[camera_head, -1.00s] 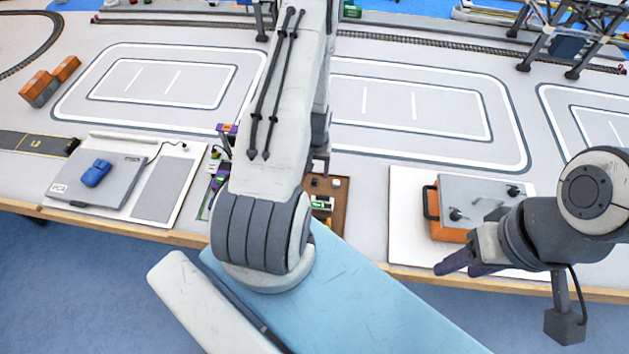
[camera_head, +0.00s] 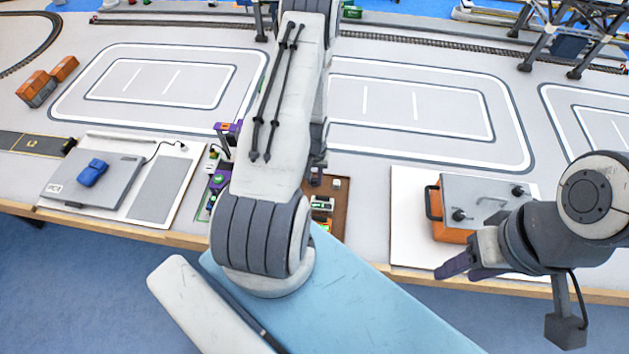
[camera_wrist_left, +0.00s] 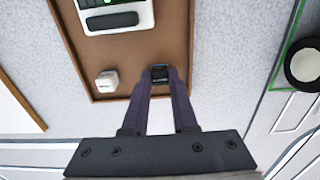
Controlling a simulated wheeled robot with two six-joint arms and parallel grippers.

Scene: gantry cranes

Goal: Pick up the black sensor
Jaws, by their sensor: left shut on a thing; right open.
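The small black sensor (camera_wrist_left: 159,73) lies between the purple fingertips of my left gripper (camera_wrist_left: 160,80) in the left wrist view. The fingers are shut on it, above the edge of a brown tray (camera_wrist_left: 120,50). I cannot tell whether the sensor still touches the tray. In the head view my left arm covers most of this gripper and part of the tray (camera_head: 341,212). My right gripper (camera_head: 462,268) is open and empty, in front of the orange and grey case.
A small white cube (camera_wrist_left: 106,81) and a white device with a green light (camera_wrist_left: 115,14) lie in the tray. The orange case with a grey lid (camera_head: 450,225) stands on a white board at right. A grey laptop-like panel (camera_head: 122,178) with a blue mouse-like object (camera_head: 92,172) lies at left.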

